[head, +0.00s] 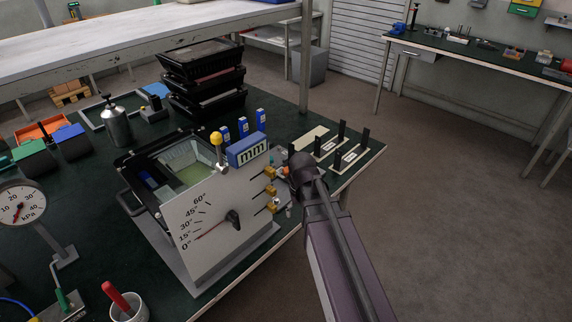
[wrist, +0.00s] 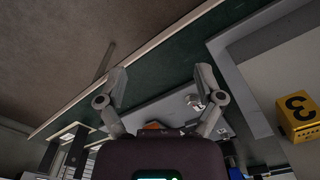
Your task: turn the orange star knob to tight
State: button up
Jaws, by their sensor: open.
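A small orange part (head: 283,170), which may be the star knob, shows beside the end of my arm in the head view, mostly hidden. An orange patch (wrist: 152,126) also shows low between my fingers in the wrist view; its star shape cannot be made out. My gripper (wrist: 162,76) is open, its two fingers spread wide with nothing between the tips. In the head view the end of my arm hides the fingers.
A yellow ball-topped post (head: 217,140) and blue block (head: 247,149) stand behind. Black uprights (head: 341,135) stand right.

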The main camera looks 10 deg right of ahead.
notch_tip(320, 180, up, 12)
jog(key=n+p, duration=0.1)
jog(key=p, duration=1)
send_over(287, 169)
jog(key=shift+d+f, duration=0.1)
jog(key=shift+f+b, duration=0.2)
jog(key=shift+b, duration=0.25)
notch_tip(287, 169, down, 13)
jog(key=b, duration=1.3)
jog(key=shift+f, duration=0.2)
jog(key=c, duration=1.1)
